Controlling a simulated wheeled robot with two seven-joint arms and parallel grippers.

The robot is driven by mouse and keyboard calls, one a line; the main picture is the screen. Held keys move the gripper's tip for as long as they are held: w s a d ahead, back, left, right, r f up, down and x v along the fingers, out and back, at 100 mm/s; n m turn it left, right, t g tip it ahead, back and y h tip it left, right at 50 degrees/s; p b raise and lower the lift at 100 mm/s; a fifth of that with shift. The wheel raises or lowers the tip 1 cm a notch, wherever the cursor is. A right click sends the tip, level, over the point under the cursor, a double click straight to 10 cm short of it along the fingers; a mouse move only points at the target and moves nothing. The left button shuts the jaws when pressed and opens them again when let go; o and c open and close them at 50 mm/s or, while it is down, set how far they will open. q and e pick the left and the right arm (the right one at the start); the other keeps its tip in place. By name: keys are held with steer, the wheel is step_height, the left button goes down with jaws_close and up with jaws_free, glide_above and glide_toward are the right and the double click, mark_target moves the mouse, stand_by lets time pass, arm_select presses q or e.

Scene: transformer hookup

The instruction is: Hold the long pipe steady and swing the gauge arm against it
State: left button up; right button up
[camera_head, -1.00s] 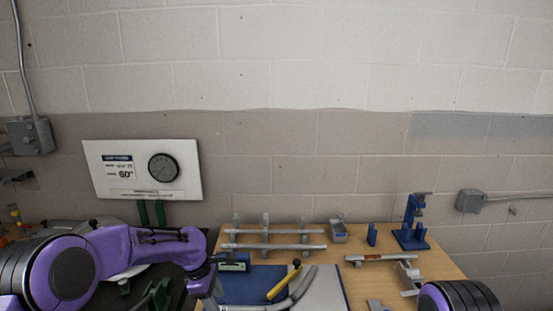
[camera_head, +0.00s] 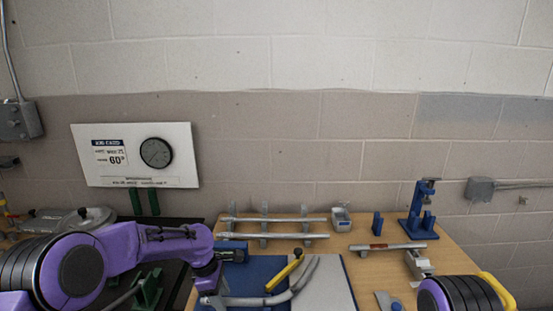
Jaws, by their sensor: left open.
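A grey bent pipe (camera_head: 255,301) lies at the front of the table, running right from near my left gripper and curving up and away. A yellow bar with a black knob (camera_head: 284,270), which looks like the gauge arm, lies slanted beside the pipe's bend over the blue mat. I cannot tell whether it touches the pipe. My left gripper (camera_head: 207,284) points down at the table's left side, open, near the pipe's left end; its fingertips are hard to make out. My right arm shows only at the bottom right, and its gripper is out of view.
Two straight pipes (camera_head: 275,236) lie on a rack at the back. A grey bin (camera_head: 341,220), a blue block (camera_head: 378,223) and a blue stand (camera_head: 418,215) are to its right. A red-marked bar (camera_head: 388,247) lies in front of them. A 60° sign (camera_head: 135,155) hangs on the wall.

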arm_select(q)
steer(key=shift+s, duration=0.15)
steer(key=shift+f, duration=0.15)
steer(key=c, duration=0.8)
steer(key=o, duration=1)
steer(key=shift+c, duration=0.2)
